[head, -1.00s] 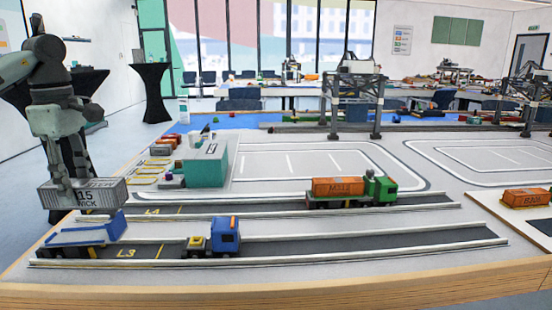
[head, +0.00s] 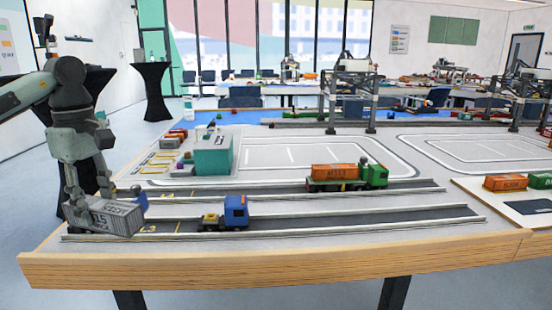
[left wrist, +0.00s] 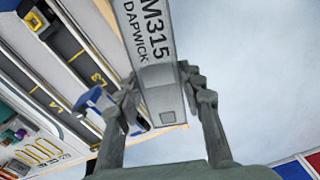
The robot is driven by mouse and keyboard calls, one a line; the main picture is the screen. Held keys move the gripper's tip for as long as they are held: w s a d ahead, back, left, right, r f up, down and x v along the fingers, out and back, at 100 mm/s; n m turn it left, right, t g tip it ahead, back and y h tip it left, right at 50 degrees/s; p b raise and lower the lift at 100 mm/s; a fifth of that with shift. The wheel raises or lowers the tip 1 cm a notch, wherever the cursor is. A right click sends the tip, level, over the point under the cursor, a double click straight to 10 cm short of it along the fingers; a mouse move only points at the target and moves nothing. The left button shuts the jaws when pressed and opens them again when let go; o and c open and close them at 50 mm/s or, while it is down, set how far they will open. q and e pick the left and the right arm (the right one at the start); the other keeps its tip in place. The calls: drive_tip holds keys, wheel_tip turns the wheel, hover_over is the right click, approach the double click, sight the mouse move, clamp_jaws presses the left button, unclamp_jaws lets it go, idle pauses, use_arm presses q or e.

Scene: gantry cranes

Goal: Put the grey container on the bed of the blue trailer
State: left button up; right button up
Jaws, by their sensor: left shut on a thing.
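The grey container (head: 118,216) is in my left gripper (head: 76,203), which is shut on it near the table's front left corner. The container looks slightly tilted in the head view. It also fills the top middle of the left wrist view (left wrist: 150,50), between the fingers (left wrist: 165,95). The blue trailer (head: 140,198) is mostly hidden behind the container in the head view; only a blue end shows. A blue part of it shows left of the container in the left wrist view (left wrist: 93,98). Contact between container and trailer cannot be told. My right gripper is not in view.
A blue truck (head: 236,211) stands to the right in the front lane. A green truck with an orange container (head: 335,171) stands in the lane behind. A teal building (head: 213,153) is farther back. The wooden table edge (head: 280,268) runs along the front.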

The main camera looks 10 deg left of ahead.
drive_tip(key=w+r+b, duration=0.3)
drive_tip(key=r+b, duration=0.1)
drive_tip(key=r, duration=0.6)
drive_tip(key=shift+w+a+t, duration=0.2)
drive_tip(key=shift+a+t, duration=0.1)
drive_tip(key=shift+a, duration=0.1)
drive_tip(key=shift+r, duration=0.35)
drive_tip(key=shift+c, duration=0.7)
use_arm(q)
drive_tip(key=s+d+f+m, duration=0.1)
drive_tip(key=d+f+m, duration=1.6)
drive_tip(key=d+f, duration=0.3)
drive_tip(key=d, duration=0.2)
drive_tip(key=shift+s+d+f, duration=0.2)
drive_tip(key=shift+s+d, duration=0.1)
drive_tip(key=shift+s, duration=0.1)
drive_tip(key=shift+a, duration=0.1)
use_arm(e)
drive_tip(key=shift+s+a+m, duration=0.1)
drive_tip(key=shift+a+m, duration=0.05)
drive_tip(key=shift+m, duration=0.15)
